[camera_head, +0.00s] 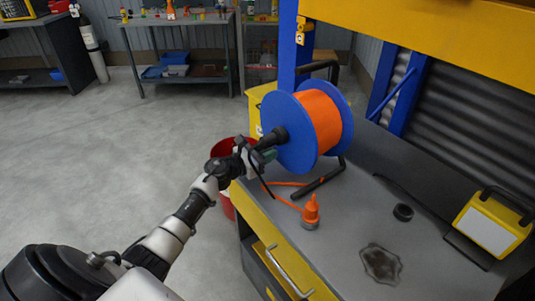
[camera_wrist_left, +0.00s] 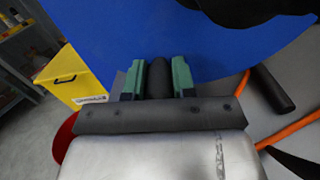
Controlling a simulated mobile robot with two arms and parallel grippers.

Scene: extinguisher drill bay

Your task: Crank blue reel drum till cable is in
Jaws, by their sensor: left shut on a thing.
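The blue reel drum (camera_head: 290,143) stands on its black frame on the bench, wound with orange cable (camera_head: 322,120). A length of orange cable runs from the reel across the bench top toward an orange plug-like piece (camera_head: 311,208). My left gripper (camera_head: 267,155) is at the drum's near left face. In the left wrist view its green-padded fingers (camera_wrist_left: 157,80) are shut around a black crank handle (camera_wrist_left: 157,68), with the blue drum side (camera_wrist_left: 180,35) right behind. The cable also shows at the right there (camera_wrist_left: 290,129). My right gripper is not in view.
A red bin (camera_head: 226,205) stands on the floor behind my left forearm. A blue post (camera_head: 288,50) rises behind the reel.

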